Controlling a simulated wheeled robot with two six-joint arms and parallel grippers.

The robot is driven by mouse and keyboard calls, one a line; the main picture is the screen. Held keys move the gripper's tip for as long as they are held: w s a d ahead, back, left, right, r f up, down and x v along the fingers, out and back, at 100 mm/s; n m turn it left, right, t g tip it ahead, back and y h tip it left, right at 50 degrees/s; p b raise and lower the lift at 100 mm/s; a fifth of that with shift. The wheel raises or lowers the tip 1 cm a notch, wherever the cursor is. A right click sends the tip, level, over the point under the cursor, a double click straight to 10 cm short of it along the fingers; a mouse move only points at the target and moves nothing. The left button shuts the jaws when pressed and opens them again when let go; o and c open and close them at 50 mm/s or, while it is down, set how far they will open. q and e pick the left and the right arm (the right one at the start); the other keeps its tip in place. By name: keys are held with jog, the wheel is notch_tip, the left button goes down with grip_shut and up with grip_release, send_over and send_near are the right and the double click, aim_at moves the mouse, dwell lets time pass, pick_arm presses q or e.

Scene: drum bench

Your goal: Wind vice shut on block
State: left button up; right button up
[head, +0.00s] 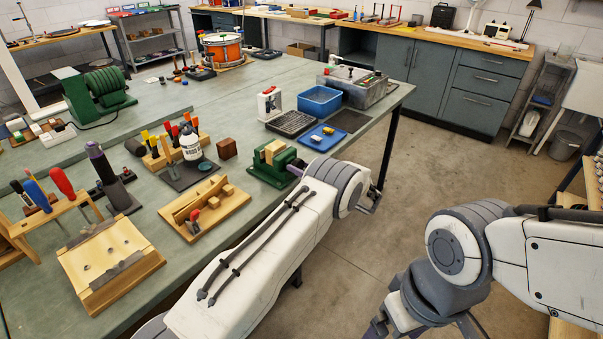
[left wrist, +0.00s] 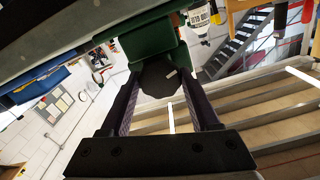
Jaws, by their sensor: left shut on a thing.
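The green vice (head: 272,171) stands at the bench's front edge in the head view, with pale wood (head: 269,151) between its green ends. I cannot tell the block from jaw facings there, or whether a gap is left. My left gripper (head: 297,170) is at the vice's right end, mostly hidden by my arm. In the left wrist view, my left gripper (left wrist: 160,92) is shut on a dark round knob (left wrist: 158,78) below the green vice body (left wrist: 150,42), one finger on each side. My right gripper (head: 420,328) is at the bottom edge, cut off, away from the bench.
A dark brown block (head: 227,148) stands left of the vice beside a white bottle (head: 190,147). A blue tray (head: 322,137) and a blue bin (head: 320,100) lie behind it. A wooden tray (head: 204,222) is nearer me. The floor right of the bench is clear.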

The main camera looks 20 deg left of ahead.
pick_arm(q)
jog(key=m+b, duration=0.3)
jog(key=shift+d+f+m+b, duration=0.1)
jog(key=shift+f+m+b, duration=0.1)
jog(key=shift+m+b, duration=0.2)
jog(key=m+b, duration=0.2)
jog(key=m, duration=0.1)
jog(key=shift+m+b, duration=0.3)
jog(key=shift+b, duration=0.1)
jog(key=m+b, duration=0.2)
jog(key=m, duration=0.1)
jog(key=shift+r+m, duration=0.1)
jog(key=shift+m, duration=0.2)
jog(key=m, duration=0.3)
jog(key=shift+m+b, duration=0.35)
jog(key=shift+m, duration=0.05)
jog(key=m, duration=0.3)
jog(key=shift+d+m, duration=0.1)
jog(key=shift+m, duration=0.2)
jog(key=m+p, duration=0.1)
jog(key=m, duration=0.3)
jog(key=shift+m, duration=0.3)
jog(key=m+p, duration=0.1)
jog(key=m, duration=0.4)
jog(key=m+p, duration=0.2)
jog(key=m, duration=0.3)
jog(key=shift+m, duration=0.4)
